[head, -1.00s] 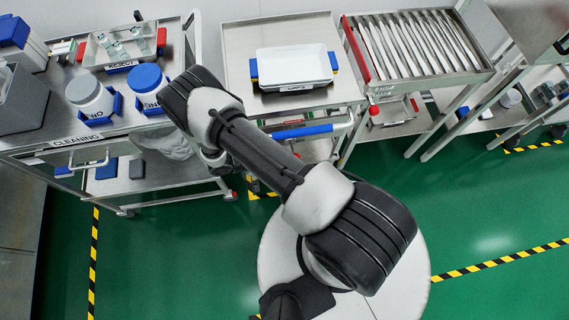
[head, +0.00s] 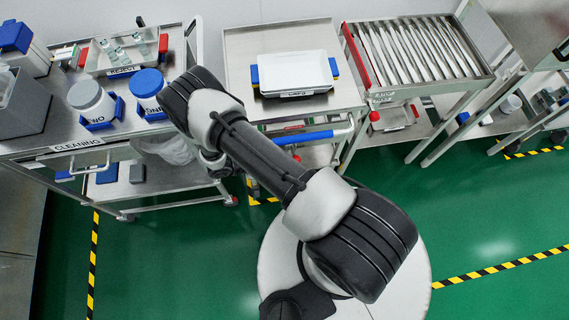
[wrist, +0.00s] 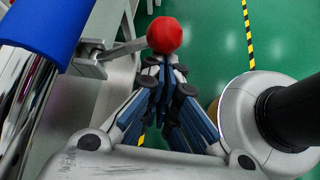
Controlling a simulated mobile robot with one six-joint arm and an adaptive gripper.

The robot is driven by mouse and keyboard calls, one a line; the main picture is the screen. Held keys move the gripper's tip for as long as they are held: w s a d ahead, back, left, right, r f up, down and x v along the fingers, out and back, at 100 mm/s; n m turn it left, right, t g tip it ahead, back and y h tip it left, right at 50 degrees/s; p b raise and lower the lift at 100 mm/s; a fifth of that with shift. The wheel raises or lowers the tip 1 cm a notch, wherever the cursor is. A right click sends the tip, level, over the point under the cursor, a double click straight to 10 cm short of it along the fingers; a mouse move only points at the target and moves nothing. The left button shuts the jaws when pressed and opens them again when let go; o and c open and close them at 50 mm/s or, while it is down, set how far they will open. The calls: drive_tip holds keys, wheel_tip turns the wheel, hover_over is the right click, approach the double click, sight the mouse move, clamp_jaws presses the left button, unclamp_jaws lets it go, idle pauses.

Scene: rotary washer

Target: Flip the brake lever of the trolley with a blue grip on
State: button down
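The trolley (head: 288,101) has a push bar with a blue grip (head: 303,137) on its near side in the head view. In the wrist view the blue grip (wrist: 40,25) fills the upper left corner. A short metal brake lever (wrist: 118,49) with a red ball knob (wrist: 164,35) sticks out from a bracket beside it. My gripper (wrist: 162,68) is shut, its fingertips together just below the red knob in the picture. I cannot tell whether they touch the knob. My arm hides the gripper and this lever in the head view.
A white tray (head: 296,71) stands on the trolley. The cleaning cart (head: 60,135) with bottles is on the left, close to my arm. A slatted rack (head: 418,52) with another red knob (head: 374,116) stands on the right. Green floor (head: 490,215) in front is clear.

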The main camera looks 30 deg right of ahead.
wheel_tip(320, 180, down, 5)
drive_tip(key=a+b, duration=0.1)
drive_tip(key=b, duration=0.3)
drive_tip(key=w+p+v, duration=0.1)
drive_tip(key=p+v, duration=0.1)
drive_tip(key=v, duration=0.8)
drive_tip(key=shift+w+r+p, duration=0.35)
drive_tip(key=shift+r+p, duration=0.05)
drive_tip(key=shift+r, duration=0.2)
drive_tip(key=shift+d, duration=0.1)
